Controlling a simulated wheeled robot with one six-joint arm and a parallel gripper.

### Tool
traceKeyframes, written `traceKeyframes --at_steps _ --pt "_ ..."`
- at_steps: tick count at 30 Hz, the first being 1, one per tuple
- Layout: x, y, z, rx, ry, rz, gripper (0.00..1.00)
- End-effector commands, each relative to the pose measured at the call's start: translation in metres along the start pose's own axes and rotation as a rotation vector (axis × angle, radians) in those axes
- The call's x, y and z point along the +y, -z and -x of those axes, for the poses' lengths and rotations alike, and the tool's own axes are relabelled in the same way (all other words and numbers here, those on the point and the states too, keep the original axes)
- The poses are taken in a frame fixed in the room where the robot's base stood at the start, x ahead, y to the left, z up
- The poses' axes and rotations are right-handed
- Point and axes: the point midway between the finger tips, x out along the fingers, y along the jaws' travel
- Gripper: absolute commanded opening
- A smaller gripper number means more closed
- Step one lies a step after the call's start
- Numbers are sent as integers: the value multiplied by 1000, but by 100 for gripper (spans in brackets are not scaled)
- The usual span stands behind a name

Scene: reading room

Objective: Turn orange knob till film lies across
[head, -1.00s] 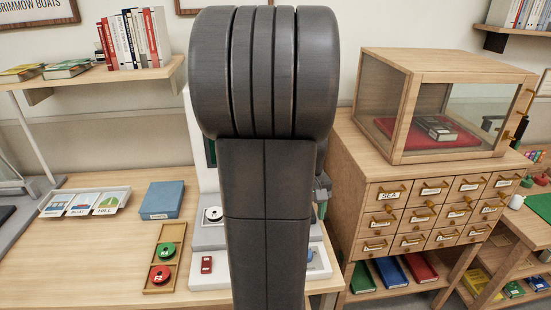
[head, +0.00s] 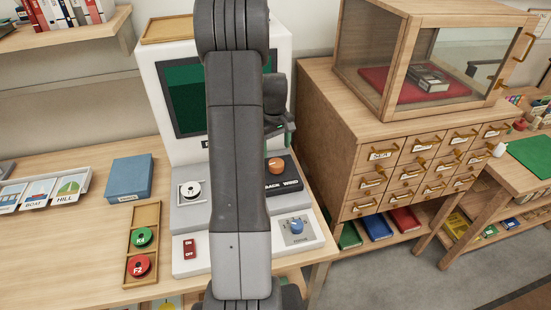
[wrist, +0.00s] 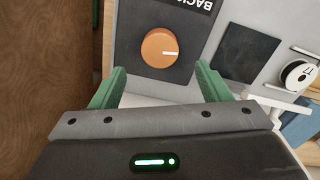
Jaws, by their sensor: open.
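The orange knob (head: 275,164) sits on a dark panel labelled "BACK" and a partly readable second word, on the right of the white film reader (head: 160,110). In the wrist view the knob (wrist: 158,48) is round, with a pale mark pointing right. My gripper (head: 279,132) is open above the knob. In the wrist view its green fingertips (wrist: 161,75) are apart on either side below the knob, not touching it. A white reel (head: 190,190) sits on the reader's left. The dark green screen (head: 187,102) is partly covered by my arm; I cannot make out film on it.
A blue focus knob (head: 296,226) and a red switch (head: 190,248) are on the reader's front. A tray (head: 157,215) with green and red reels and a blue box (head: 130,178) stand left. A wooden drawer cabinet (head: 345,150) with a glass case stands close right.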

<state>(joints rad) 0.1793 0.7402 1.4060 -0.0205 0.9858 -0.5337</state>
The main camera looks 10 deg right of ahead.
Motion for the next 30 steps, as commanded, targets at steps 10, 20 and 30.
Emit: traceKeyframes --at_steps 10,20,30 --pt "0 0 -56 -2 1 -1 70" --pt "0 0 -67 1 -1 -1 70" --pt "0 0 -67 1 0 0 27"
